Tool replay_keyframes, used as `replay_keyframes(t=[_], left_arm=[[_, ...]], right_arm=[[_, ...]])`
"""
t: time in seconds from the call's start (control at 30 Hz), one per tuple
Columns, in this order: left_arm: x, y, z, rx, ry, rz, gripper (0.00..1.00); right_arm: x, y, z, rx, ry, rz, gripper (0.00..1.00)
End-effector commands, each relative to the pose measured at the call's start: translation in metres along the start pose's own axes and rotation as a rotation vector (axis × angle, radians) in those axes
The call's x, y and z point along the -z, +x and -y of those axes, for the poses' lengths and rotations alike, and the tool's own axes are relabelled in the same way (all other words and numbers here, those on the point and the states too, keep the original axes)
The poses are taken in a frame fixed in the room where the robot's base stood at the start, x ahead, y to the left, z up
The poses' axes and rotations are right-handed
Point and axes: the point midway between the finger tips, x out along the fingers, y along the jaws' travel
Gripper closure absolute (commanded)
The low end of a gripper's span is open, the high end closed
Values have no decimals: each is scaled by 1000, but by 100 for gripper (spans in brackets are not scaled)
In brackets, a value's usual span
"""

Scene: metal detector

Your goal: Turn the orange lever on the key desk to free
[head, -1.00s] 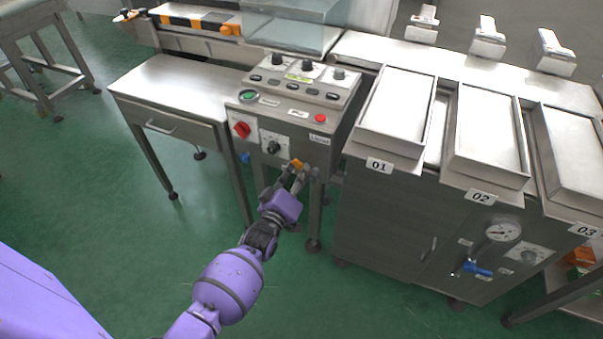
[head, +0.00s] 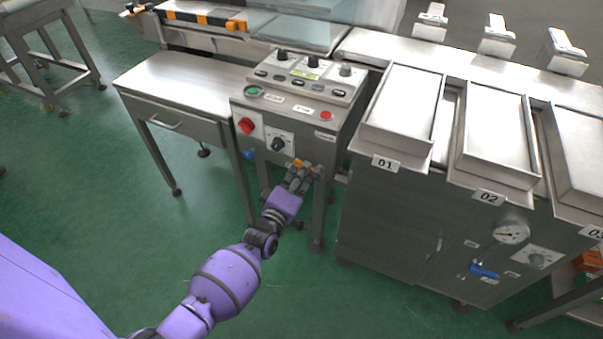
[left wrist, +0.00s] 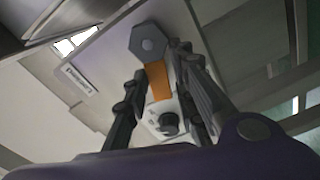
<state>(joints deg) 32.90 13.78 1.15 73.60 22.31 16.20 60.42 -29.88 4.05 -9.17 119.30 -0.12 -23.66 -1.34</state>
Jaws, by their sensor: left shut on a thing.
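The key desk (head: 300,120) is a grey metal control box with a red knob, a black knob and buttons. The orange lever (head: 301,163) is low on its front. In the left wrist view the orange lever (left wrist: 159,82) hangs from a grey hexagonal hub and lies between the two fingers. My left gripper (head: 301,172) is at the lever, shut on it; its fingers (left wrist: 155,95) stand on both sides of the lever and partly hide its plate. Any label for the free position cannot be read. My right gripper is not in view.
A steel table with a drawer (head: 185,85) stands left of the desk. A cabinet with trays labelled 01, 02 and 03 (head: 400,215) stands close on the right, with a gauge (head: 512,231) and blue valve (head: 484,271). Green floor (head: 130,240) in front is clear.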

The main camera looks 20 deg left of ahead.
Motion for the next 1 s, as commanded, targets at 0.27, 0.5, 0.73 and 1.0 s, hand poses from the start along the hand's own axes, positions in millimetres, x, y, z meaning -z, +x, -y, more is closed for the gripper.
replay_keyframes(t=[0.27,0.5,0.73,1.0], left_arm=[[-5,4,-10,-18,-13,3,61],[-2,2,-6,-11,-7,1,61],[-1,1,-3,-6,-4,1,61],[-1,-32,-1,-3,-5,1,61]], right_arm=[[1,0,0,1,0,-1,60],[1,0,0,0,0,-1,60],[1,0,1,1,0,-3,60],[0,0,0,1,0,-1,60]])
